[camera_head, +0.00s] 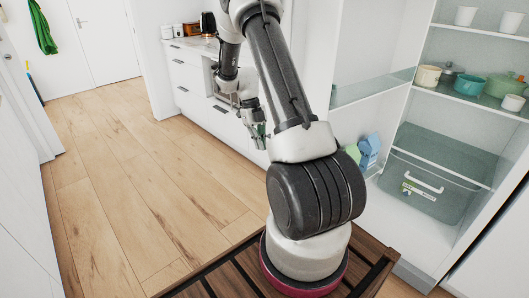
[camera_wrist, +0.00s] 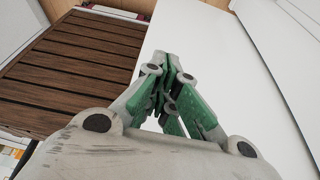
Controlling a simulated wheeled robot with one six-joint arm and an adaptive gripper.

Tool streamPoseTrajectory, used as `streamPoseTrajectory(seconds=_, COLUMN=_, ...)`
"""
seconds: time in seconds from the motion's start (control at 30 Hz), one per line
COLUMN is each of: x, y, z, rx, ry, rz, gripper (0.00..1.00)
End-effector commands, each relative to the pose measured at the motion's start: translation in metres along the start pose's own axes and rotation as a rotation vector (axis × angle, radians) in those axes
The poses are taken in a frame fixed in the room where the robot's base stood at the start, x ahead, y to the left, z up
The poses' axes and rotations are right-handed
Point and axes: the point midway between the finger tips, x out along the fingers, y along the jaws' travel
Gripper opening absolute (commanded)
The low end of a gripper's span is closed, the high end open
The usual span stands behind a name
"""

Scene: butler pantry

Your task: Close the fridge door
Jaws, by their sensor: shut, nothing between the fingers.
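The fridge (camera_head: 455,120) stands open at the right of the head view, its shelves exposed. A tall white panel with a clear shelf, which looks like the inner side of the fridge door (camera_head: 362,45), stands swung out left of the shelves. Part of it is hidden behind my arm. My gripper (camera_head: 258,137) is shut and empty, left of the panel and in front of the white drawers. In the wrist view my gripper's green-sided fingers (camera_wrist: 176,62) are together over a broad white surface (camera_wrist: 225,60). I cannot tell whether they touch it.
Blue and green cartons (camera_head: 369,150) stand low by the door panel. Fridge shelves hold pots (camera_head: 427,76), white cups (camera_head: 466,16) and a clear bin (camera_head: 432,190). White drawers (camera_head: 188,82) stand behind my gripper. The wooden floor (camera_head: 140,180) at left is clear.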

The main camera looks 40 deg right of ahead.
Motion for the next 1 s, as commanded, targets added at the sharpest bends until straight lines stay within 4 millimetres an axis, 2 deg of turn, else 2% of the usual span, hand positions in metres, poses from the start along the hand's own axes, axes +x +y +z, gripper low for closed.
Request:
streamPoseTrajectory(seconds=0.4, x=0.086, y=0.0, z=-0.001, rx=-0.004, ry=0.003, rz=0.001, gripper=0.0)
streamPoseTrajectory(seconds=0.63, x=0.096, y=0.0, z=-0.03, rx=-0.004, ry=0.0, rz=0.0, gripper=0.0)
streamPoseTrajectory(seconds=1.0, x=0.099, y=0.0, z=-0.038, rx=-0.004, ry=-0.001, rz=-0.001, gripper=0.0)
